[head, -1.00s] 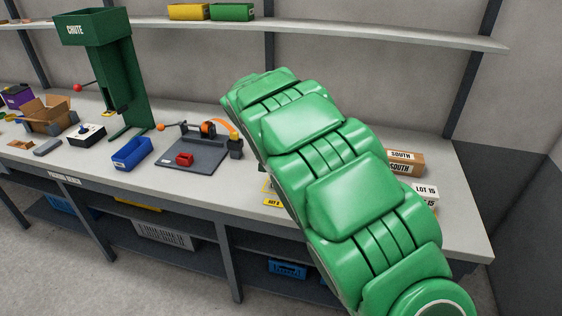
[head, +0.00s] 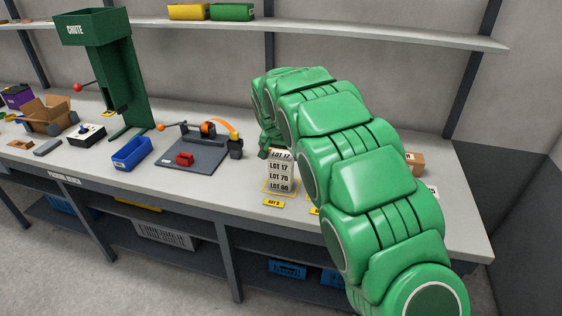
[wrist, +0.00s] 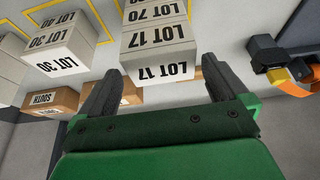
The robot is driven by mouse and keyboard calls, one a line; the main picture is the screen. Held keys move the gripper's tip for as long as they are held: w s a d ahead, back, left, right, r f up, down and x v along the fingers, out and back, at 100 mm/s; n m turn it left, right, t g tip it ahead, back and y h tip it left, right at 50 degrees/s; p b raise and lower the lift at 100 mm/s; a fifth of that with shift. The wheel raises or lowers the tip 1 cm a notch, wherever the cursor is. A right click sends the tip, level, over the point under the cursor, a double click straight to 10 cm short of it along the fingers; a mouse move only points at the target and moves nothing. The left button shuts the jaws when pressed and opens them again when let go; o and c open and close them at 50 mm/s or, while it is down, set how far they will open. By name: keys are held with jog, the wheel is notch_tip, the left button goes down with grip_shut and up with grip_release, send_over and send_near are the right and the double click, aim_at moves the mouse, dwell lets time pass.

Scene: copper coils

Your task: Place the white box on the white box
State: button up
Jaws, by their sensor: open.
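A stack of white boxes (head: 280,181) stands on the bench, with labels LOT 17, LOT 70 and LOT 60 from top to bottom. In the wrist view its top box, LOT 17 (wrist: 160,70), shows between the fingers of my gripper (wrist: 160,66). The fingers are open, one on each side of that box's top face; contact cannot be told. In the head view my gripper (head: 264,150) is at the stack's upper left, partly hidden by my arm. Another white box stack, LOT 30 (wrist: 57,62), stands at the left of the wrist view.
Brown SOUTH boxes (wrist: 47,102) lie near the stacks. A grey fixture plate (head: 192,160) with a red block and an orange part sits left of the stack. A blue bin (head: 131,153) and the green chute (head: 118,80) stand farther left. My arm covers the bench's right part.

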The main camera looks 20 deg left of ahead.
aim_at(281, 156)
jog(key=x, duration=0.3)
jog(key=shift+f, duration=0.15)
jog(key=c, duration=1)
jog(key=shift+w+a+r, duration=0.1)
jog(key=shift+w+r, duration=0.05)
jog(key=shift+r, duration=1.35)
jog(key=shift+s+r, duration=0.2)
jog(key=shift+r, duration=0.2)
jog(key=shift+s+d+r, duration=1.05)
jog(key=shift+s+r, duration=0.5)
jog(key=shift+s, duration=0.5)
jog(key=shift+s+d+r, duration=1)
jog(key=shift+s+r, duration=0.55)
jog(key=shift+s, duration=0.5)
jog(key=shift+s+d+r, duration=1.05)
jog(key=shift+s+r, duration=0.5)
jog(key=shift+s, duration=0.5)
